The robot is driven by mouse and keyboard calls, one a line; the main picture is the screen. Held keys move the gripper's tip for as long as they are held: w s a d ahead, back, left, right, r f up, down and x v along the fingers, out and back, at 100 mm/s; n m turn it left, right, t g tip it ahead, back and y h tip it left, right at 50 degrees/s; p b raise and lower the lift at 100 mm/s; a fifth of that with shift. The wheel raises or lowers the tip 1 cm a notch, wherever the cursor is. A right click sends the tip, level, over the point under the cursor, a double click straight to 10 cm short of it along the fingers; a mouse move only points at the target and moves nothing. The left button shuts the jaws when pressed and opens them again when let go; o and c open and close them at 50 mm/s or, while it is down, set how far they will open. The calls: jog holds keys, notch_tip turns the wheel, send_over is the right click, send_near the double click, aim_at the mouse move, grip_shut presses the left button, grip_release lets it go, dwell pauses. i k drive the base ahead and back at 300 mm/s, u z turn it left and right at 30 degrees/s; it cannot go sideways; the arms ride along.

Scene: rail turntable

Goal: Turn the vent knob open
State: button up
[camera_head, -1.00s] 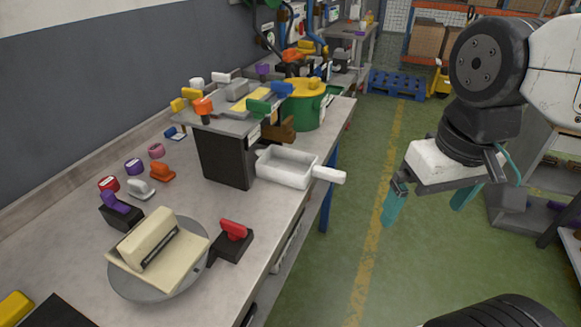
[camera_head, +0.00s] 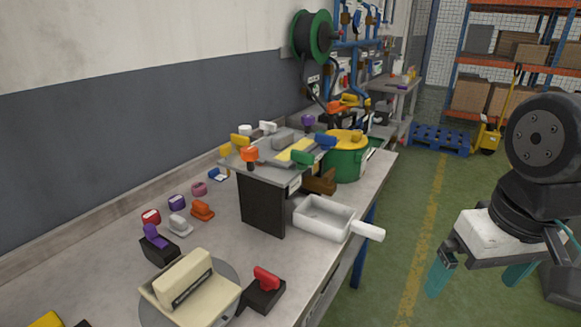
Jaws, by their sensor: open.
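Several coloured knobs and handles stand on the bench, and I cannot tell which one is the vent knob. A red knob (camera_head: 266,278) sits on a black block at the front edge, and a purple knob (camera_head: 154,237) sits on another black block further left. An orange knob (camera_head: 249,154), a green knob (camera_head: 302,158) and a blue knob (camera_head: 325,142) are at the raised grey stand. My gripper (camera_head: 478,276) is open and empty, with teal fingers pointing down over the floor, right of the bench and apart from everything on it.
A white scoop-like tray (camera_head: 323,217) has its handle sticking out past the bench edge. A green pot with a yellow lid (camera_head: 347,141) stands behind it. A cream block (camera_head: 187,282) rests on a round grey plate. The green floor (camera_head: 393,225) beside the bench is clear.

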aim_at(245, 130)
jog(key=k, duration=0.6)
jog(key=z, duration=0.65)
jog(key=i, duration=1.7)
jog(key=u, duration=0.8)
